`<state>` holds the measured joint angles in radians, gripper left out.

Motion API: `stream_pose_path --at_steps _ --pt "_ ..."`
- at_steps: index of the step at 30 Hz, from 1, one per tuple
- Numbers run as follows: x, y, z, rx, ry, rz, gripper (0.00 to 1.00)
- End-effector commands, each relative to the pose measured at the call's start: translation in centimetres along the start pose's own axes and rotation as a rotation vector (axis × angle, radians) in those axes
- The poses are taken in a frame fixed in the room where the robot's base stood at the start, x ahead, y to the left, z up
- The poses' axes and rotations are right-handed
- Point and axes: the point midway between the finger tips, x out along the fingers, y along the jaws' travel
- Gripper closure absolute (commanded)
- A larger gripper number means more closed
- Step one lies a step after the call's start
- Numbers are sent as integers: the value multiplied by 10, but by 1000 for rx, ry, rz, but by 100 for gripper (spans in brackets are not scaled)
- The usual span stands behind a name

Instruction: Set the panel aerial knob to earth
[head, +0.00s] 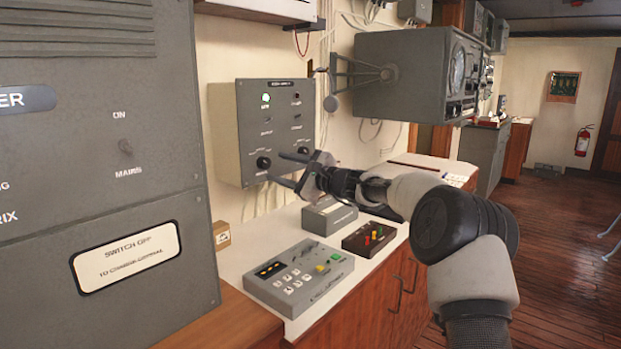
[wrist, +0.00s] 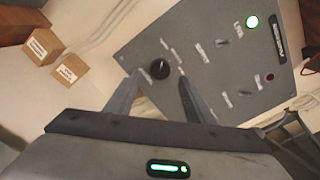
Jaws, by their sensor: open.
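The grey aerial panel (head: 285,115) is on the wall in the head view, with a lit green lamp at its upper left and two dark knobs low down. The lower-left black knob (head: 263,162) is just beyond my gripper (head: 275,167). In the wrist view the black knob (wrist: 160,69) lies between the spread fingertips of my gripper (wrist: 160,76), with a gap on both sides. The jaws are open and hold nothing. The small labels around the knob are too blurred to read, and its pointer setting is unclear. The second knob is not clearly visible in the wrist view.
A grey console (head: 300,278) with buttons and a dark box with coloured levers (head: 369,238) stand on the white counter below. A grey instrument housing (head: 400,75) juts from the wall at right. Small cardboard boxes (wrist: 70,70) sit near the panel's lower side.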

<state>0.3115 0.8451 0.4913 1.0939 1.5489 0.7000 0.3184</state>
Motion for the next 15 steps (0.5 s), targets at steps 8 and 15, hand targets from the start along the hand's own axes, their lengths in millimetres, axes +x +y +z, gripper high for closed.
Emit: stream_pose_path --at_steps 8,15 --pt "-72 -1 -1 0 4 -2 52" --pt "-116 -1 0 -1 3 -2 52"
